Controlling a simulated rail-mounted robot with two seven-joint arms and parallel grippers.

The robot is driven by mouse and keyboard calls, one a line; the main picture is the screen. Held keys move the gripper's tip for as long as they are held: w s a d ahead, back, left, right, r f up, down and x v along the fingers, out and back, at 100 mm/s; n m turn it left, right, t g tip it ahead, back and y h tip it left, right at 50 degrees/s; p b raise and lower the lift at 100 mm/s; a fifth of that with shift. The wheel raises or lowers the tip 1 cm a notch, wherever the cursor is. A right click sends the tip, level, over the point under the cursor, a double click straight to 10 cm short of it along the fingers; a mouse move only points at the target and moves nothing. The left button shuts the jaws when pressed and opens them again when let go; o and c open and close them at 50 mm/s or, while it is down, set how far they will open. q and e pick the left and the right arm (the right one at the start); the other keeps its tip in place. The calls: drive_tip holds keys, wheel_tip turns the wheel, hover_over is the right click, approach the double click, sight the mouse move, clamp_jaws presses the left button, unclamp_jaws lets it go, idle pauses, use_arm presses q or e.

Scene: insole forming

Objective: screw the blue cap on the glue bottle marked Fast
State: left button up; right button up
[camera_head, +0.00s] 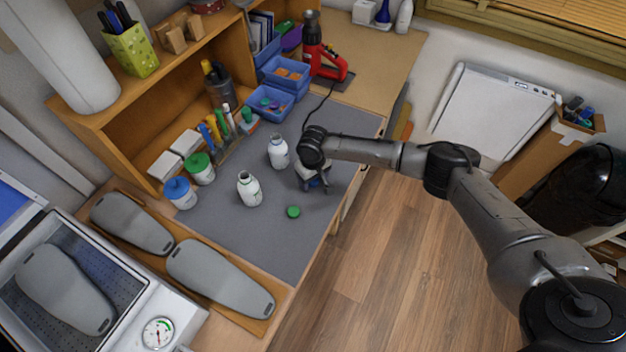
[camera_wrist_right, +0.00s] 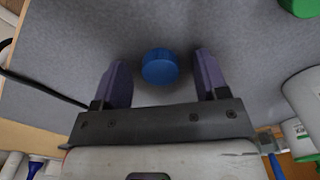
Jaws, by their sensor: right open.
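The blue cap (camera_wrist_right: 160,66) lies on the grey mat between the spread fingers of my right gripper (camera_wrist_right: 160,78) in the right wrist view, with a gap on each side. In the head view my right gripper (camera_head: 316,187) points down at the mat's right side and mostly hides the cap. Two white open-necked bottles stand upright on the mat, a farther bottle (camera_head: 278,153) and a nearer bottle (camera_head: 248,189). Their labels are too small to read, so I cannot tell which is marked Fast. My left gripper is not in view.
A green cap (camera_head: 293,212) lies on the mat (camera_head: 275,246) near its right edge. A blue-lidded jar (camera_head: 180,194) and a green-lidded jar (camera_head: 200,169) stand at the left. Grey insole forms (camera_head: 220,278) lie in front. A black cable runs behind the gripper. The mat's front is clear.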

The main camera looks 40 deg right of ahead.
drive_tip(key=shift+c, duration=0.2)
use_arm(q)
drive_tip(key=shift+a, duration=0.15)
use_arm(e)
drive_tip(key=c, duration=1)
drive_tip(key=shift+o, duration=0.2)
drive_tip(key=shift+r, duration=0.1)
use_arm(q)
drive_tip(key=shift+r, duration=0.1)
use_arm(e)
drive_tip(key=shift+r, duration=0.65)
use_arm(q)
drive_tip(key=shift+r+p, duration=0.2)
drive_tip(key=shift+p, duration=0.1)
use_arm(e)
wheel_tip(320, 180, up, 3)
use_arm(q)
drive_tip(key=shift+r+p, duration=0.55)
drive_tip(key=shift+p, duration=0.05)
use_arm(e)
drive_tip(key=s+d+r, duration=0.3)
drive_tip(key=s+r, duration=0.3)
drive_tip(key=s, duration=0.5)
drive_tip(key=shift+d+r, duration=0.15)
drive_tip(key=shift+r, duration=0.1)
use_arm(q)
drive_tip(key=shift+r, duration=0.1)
use_arm(e)
drive_tip(key=shift+s+r, duration=0.1)
